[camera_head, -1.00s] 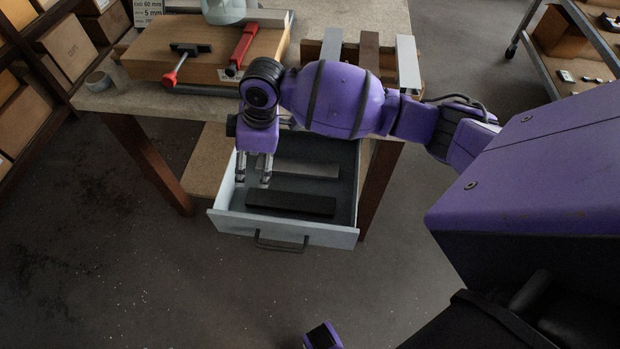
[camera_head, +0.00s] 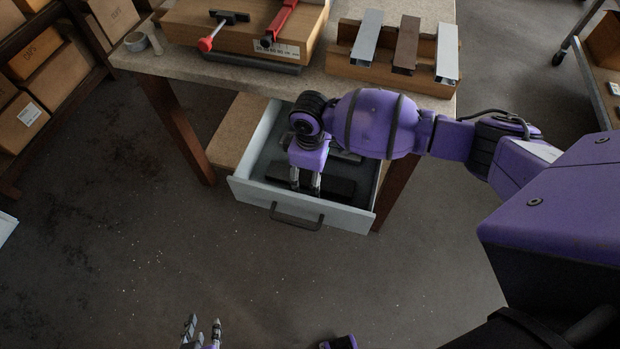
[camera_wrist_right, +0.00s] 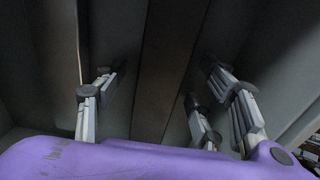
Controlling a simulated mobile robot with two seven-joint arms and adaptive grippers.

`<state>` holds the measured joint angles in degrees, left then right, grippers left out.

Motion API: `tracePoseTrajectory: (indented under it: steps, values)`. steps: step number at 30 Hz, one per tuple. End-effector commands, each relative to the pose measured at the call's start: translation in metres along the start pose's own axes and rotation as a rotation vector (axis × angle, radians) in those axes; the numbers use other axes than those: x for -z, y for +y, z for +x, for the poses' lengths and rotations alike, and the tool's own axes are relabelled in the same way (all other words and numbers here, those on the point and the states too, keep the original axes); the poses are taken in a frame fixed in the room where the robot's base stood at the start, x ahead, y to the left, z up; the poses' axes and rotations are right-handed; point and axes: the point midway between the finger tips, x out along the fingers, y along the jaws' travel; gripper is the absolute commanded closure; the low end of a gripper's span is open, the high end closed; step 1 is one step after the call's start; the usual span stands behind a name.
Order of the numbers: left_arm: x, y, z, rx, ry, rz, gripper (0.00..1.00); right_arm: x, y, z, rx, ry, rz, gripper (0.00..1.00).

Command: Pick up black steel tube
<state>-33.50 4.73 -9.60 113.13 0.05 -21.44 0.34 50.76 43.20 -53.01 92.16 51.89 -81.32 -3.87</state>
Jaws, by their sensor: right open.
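The black steel tube (camera_head: 340,187) lies in the open drawer (camera_head: 345,215), just behind its front panel. My right gripper (camera_head: 306,185) points down into the drawer at the left part of the tube. In the right wrist view its fingers (camera_wrist_right: 158,98) are spread, with a dark strip (camera_wrist_right: 165,60), seemingly the tube, running between them. I cannot tell whether they touch it. A greyer bar (camera_head: 347,157) lies behind the black tube, partly hidden by my arm. My left gripper (camera_head: 203,328) is at the bottom edge, fingers apart and empty, far from the drawer.
The workbench (camera_head: 215,68) above the drawer carries a clamp with a red handle (camera_head: 279,22) and a wooden rack with several profiles (camera_head: 406,45). Shelves with boxes (camera_head: 35,50) stand at left, a cart at right. The floor in front is clear.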

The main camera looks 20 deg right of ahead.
Motion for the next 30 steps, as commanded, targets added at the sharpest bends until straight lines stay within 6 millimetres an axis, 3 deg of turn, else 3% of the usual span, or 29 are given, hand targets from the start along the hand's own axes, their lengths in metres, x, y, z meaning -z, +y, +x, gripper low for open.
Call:
tracePoseTrajectory:
  steps: [5,20,30]
  values:
    - [0.0011,0.0,0.0,0.0,0.002,0.0,0.72,0.0004,0.0,-0.0005,0.0,0.001,0.0,0.37]
    - [0.0013,0.0,0.0,0.0,0.002,-0.001,0.72,0.0005,0.0,-0.0007,0.0,0.002,0.0,1.0]
    - [0.0029,0.0,-0.0003,0.0,0.005,-0.001,0.72,0.0019,0.0009,-0.009,-0.003,0.006,-0.001,1.0]
